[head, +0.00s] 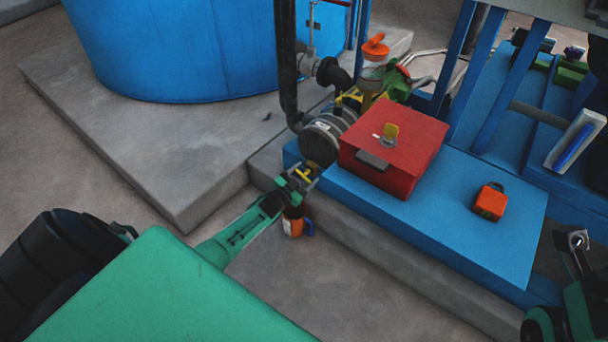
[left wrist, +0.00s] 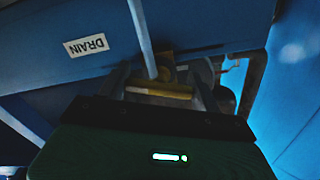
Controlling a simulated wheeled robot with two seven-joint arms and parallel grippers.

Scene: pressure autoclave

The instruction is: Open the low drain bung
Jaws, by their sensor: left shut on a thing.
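The bar lies across between the fingers in the left wrist view (left wrist: 160,92). The bung's body is mostly hidden. My right gripper (head: 577,243) is at the right edge of the head view, far from the bung; its jaws are unclear.
A red box (head: 393,160) with a yellow knob stands on the blue skid (head: 440,215). An orange padlock-like item (head: 490,202) lies on the skid. An orange-and-white container (head: 292,226) stands below my left gripper. A big blue tank (head: 190,50) stands on a concrete plinth (head: 150,140).

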